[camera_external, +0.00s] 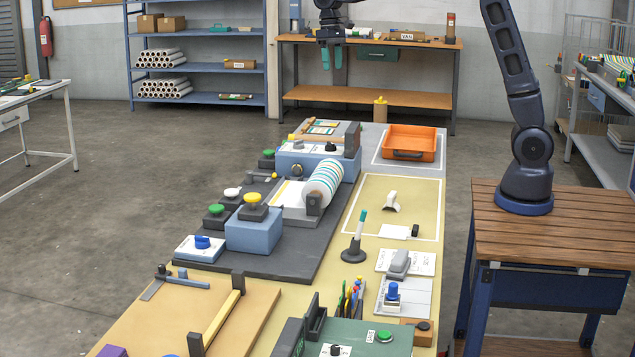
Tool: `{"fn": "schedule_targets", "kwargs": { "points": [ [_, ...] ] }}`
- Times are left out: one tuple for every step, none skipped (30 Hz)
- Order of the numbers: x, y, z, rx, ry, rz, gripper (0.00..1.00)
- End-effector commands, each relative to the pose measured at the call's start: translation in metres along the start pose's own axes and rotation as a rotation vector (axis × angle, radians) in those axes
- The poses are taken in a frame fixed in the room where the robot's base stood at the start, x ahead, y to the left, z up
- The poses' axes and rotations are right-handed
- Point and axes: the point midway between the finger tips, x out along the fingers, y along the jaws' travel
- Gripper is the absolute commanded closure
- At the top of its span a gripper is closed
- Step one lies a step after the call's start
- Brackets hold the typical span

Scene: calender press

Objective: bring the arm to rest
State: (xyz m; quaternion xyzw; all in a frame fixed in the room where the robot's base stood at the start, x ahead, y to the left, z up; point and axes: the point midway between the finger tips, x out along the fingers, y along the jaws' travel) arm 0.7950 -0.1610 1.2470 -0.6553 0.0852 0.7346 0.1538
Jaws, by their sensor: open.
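My arm (519,95) rises from the wooden-topped stand at the right and goes out of the top of the picture. My gripper (332,58) hangs down at the top middle, with two green-teal fingers apart and nothing between them. It shows above the far end of the long bench, in front of the back workbench in the picture. It touches nothing that I can see. Part of the arm between the base and the gripper is outside the view.
The calender press with its striped roll (323,184) stands on the bench, with several buttons near it. An orange tray (408,129) sits at the bench's far right. A holder with a teal-tipped stick (355,243) stands upright. Open floor (110,220) lies to the left.

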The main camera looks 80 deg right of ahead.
Motion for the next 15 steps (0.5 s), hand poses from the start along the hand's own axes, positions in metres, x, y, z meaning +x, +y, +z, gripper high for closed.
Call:
{"fn": "schedule_targets", "kwargs": {
  "points": [
    [-0.007, 0.0, 0.016, -0.011, 0.018, -0.002, 0.41],
    [-0.01, 0.0, 0.025, -0.017, 0.026, -0.003, 0.41],
    [-0.013, 0.0, 0.036, -0.026, 0.038, -0.004, 0.41],
    [-0.016, 0.0, 0.045, -0.032, 0.049, -0.005, 0.41],
    [-0.018, 0.001, 0.054, -0.039, 0.058, -0.005, 0.41],
    [-0.021, 0.001, 0.065, -0.048, 0.07, -0.005, 0.41],
    [-0.023, 0.002, 0.074, -0.054, 0.08, -0.006, 0.41],
    [-0.025, 0.003, 0.083, -0.061, 0.09, -0.006, 0.41],
    [-0.027, 0.003, 0.094, -0.07, 0.102, -0.006, 0.41],
    [-0.028, 0.004, 0.103, -0.076, 0.111, -0.006, 0.41],
    [-0.029, 0.005, 0.112, -0.083, 0.122, -0.006, 0.41],
    [-0.031, 0.006, 0.123, -0.091, 0.134, -0.006, 0.41],
    [-0.031, 0.007, 0.132, -0.098, 0.143, -0.006, 0.41],
    [-0.032, 0.008, 0.141, -0.104, 0.153, -0.007, 0.41],
    [-0.032, 0.009, 0.152, -0.113, 0.166, -0.007, 0.41]
  ]
}}
